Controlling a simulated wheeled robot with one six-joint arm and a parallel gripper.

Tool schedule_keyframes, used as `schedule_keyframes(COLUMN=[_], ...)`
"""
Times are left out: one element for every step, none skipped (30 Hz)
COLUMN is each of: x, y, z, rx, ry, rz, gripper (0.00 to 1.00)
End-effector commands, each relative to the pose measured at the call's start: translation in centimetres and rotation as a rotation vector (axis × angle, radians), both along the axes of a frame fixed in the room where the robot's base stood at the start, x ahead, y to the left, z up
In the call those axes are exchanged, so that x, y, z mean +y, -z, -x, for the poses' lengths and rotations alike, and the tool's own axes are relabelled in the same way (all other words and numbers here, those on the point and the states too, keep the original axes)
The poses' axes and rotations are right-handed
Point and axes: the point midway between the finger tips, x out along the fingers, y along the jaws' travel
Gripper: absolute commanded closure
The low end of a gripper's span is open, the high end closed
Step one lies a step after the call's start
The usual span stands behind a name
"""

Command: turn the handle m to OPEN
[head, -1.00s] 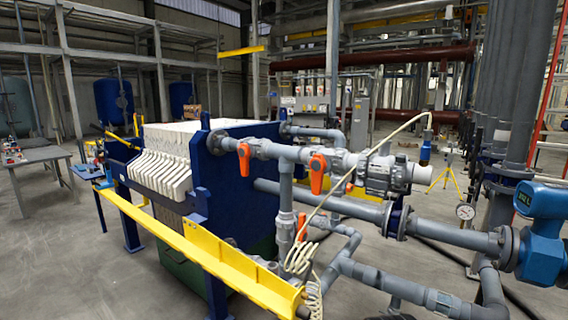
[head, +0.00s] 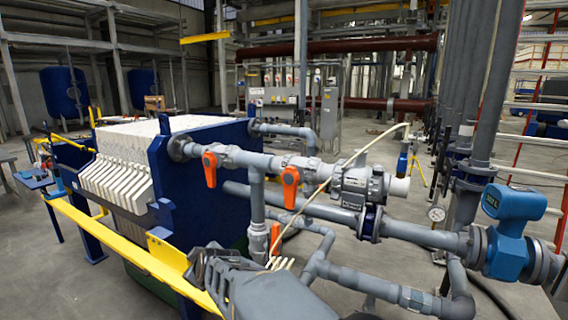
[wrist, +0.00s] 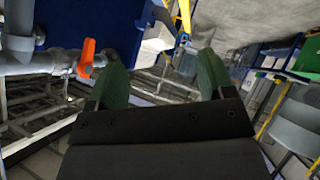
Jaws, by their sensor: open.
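Several orange valve handles sit on the grey pipework in the head view: a left one (head: 210,168), a middle one (head: 290,183) and a lower one (head: 275,238) partly hidden by my arm. No letter m is readable on them. The two upper ones hang downward across their pipes. My gripper (head: 215,265) shows dark at the bottom of the head view, in front of the lower pipes. In the wrist view my gripper (wrist: 163,78) has two green fingers apart with nothing between them. One orange handle (wrist: 87,58) shows left of the fingers, apart from them.
The blue press end plate (head: 195,165) and white filter plates (head: 120,165) stand at left. A yellow rail (head: 100,232) runs along the near side. A pale hose (head: 365,150) hangs over the pipes. A blue flow meter (head: 512,215) stands at right.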

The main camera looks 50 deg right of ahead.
Motion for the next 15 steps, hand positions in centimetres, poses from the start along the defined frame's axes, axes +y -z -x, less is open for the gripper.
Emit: schedule_keyframes(x=[-3.3, -5.3, -7.9, -9.9, -11.9, -14.4, -16.2, -17.9, -20.0, -21.4, -22.7, -24.3, -25.3, -26.2, -27.2], y=[-2.9, -4.0, -5.3, -6.2, -7.0, -8.1, -8.7, -9.4, -10.1, -10.5, -10.9, -11.4, -11.6, -11.9, -12.2], z=[-1.4, -2.0, -2.5, -2.7, -2.8, -2.6, -2.3, -1.9, -1.2, -0.6, 0.0, 0.8, 1.4, 2.1, 2.8], rx=[-0.048, -0.076, -0.096, -0.103, -0.103, -0.092, -0.076, -0.055, -0.019, 0.011, 0.044, 0.088, 0.124, 0.156, 0.2], ry=[0.037, 0.06, 0.104, 0.138, 0.173, 0.224, 0.262, 0.302, 0.352, 0.388, 0.424, 0.465, 0.494, 0.521, 0.551], rz=[0.109, 0.187, 0.291, 0.37, 0.446, 0.545, 0.614, 0.679, 0.761, 0.816, 0.867, 0.925, 0.966, 1.0, 1.039], gripper=[0.25, 0.25, 0.25, 0.25, 0.25, 0.25, 0.25, 0.25, 0.25, 0.25, 0.25, 0.25, 0.25, 0.25, 0.25])
